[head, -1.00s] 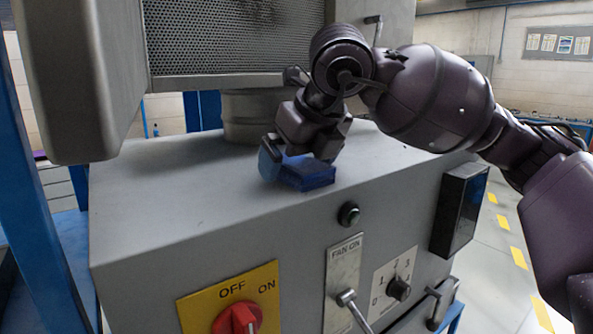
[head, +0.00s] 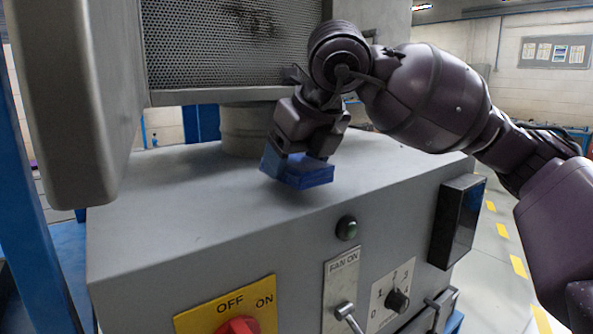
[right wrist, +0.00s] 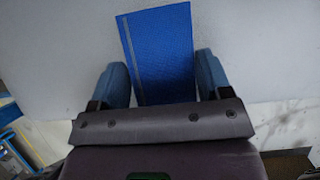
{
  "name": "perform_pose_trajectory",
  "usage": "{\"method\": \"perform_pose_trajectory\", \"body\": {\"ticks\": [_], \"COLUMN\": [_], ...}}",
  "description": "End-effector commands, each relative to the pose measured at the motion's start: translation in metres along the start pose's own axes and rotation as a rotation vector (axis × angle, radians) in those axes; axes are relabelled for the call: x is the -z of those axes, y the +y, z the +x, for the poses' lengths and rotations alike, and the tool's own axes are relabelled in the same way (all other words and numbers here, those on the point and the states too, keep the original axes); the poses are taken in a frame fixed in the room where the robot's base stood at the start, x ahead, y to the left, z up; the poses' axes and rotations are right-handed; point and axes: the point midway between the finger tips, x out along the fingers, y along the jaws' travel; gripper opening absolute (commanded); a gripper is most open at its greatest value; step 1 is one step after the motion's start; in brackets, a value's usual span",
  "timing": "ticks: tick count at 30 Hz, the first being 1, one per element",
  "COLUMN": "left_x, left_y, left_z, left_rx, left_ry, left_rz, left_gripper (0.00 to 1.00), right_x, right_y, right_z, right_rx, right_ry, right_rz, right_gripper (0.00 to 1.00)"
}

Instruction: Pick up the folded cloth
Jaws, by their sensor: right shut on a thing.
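The folded cloth (head: 308,178) is a blue flat block over the grey top of the machine cabinet (head: 190,215). My right gripper (head: 298,160) is shut on it from above, with a finger on each side. The cloth seems to hang slightly above the cabinet top, though the gap is small. In the right wrist view the cloth (right wrist: 160,50) shows as a blue rectangle with a grey stripe, between the two blue-grey fingers (right wrist: 163,80). My left gripper is not in view.
A grey housing with a mesh panel (head: 235,45) stands close behind, and a grey box (head: 65,100) overhangs at left. The cabinet front carries a red OFF/ON switch (head: 238,327), a FAN ON lever (head: 347,315) and a dark box (head: 457,222). The cabinet top around the cloth is clear.

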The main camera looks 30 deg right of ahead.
Motion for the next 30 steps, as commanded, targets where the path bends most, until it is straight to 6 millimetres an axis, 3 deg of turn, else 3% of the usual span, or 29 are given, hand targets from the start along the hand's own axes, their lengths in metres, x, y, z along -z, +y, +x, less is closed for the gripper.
{"method": "perform_pose_trajectory", "body": {"ticks": [12, 18, 24, 30], "left_x": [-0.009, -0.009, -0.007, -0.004], "left_y": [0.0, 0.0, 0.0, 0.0], "left_z": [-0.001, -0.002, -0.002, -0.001], "left_rx": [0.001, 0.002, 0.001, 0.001], "left_ry": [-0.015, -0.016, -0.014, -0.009], "left_rz": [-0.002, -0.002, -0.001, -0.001], "left_gripper": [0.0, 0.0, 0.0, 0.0], "right_x": [-0.055, -0.075, -0.086, -0.089], "right_y": [0.001, 0.001, 0.001, 0.001], "right_z": [-0.097, -0.132, -0.151, -0.157], "right_rx": [-0.002, -0.001, -0.001, 0.0], "right_ry": [-0.004, -0.002, -0.001, 0.001], "right_rz": [-0.001, -0.001, -0.001, -0.002], "right_gripper": [0.45, 0.45, 0.45, 0.45]}}
